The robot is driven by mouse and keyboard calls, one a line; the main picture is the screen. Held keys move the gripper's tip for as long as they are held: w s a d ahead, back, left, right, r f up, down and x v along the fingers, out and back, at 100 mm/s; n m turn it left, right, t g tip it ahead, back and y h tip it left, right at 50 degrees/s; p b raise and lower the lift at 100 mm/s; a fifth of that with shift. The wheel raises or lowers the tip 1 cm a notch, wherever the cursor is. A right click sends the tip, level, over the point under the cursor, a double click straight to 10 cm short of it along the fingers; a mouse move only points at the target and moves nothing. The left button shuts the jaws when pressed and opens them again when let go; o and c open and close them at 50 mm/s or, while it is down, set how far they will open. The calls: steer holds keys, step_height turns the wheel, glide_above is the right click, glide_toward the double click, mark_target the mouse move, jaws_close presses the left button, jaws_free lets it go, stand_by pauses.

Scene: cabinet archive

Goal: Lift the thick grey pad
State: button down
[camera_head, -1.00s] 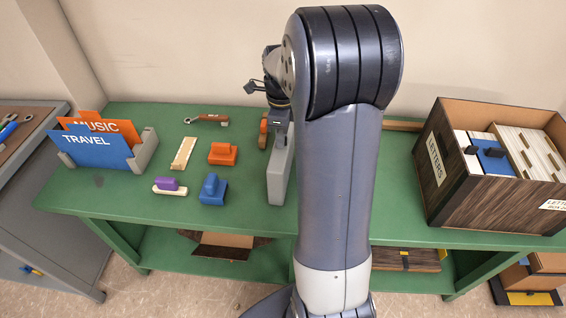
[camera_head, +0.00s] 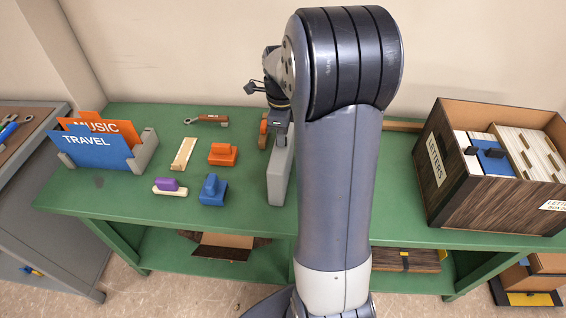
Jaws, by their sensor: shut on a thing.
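The thick grey pad (camera_head: 278,178) stands on edge at the middle of the green table, just left of my arm. My gripper (camera_head: 281,127) points down and is shut on the pad's upper far end. My arm hides part of the gripper and the area to the right of the pad. I cannot tell whether the pad's lower edge touches the table.
An orange stamp (camera_head: 222,154), a blue stamp (camera_head: 213,189), a purple-topped block (camera_head: 169,186), a wooden strip (camera_head: 184,154) and a brown-handled tool (camera_head: 207,119) lie to the left. Folders (camera_head: 95,150) stand farther left. A LETTERS box (camera_head: 448,200) stands at right.

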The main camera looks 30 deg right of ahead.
stand_by(0.3)
steer(key=shift+r+p, duration=2.2)
steer(key=shift+r, duration=0.3)
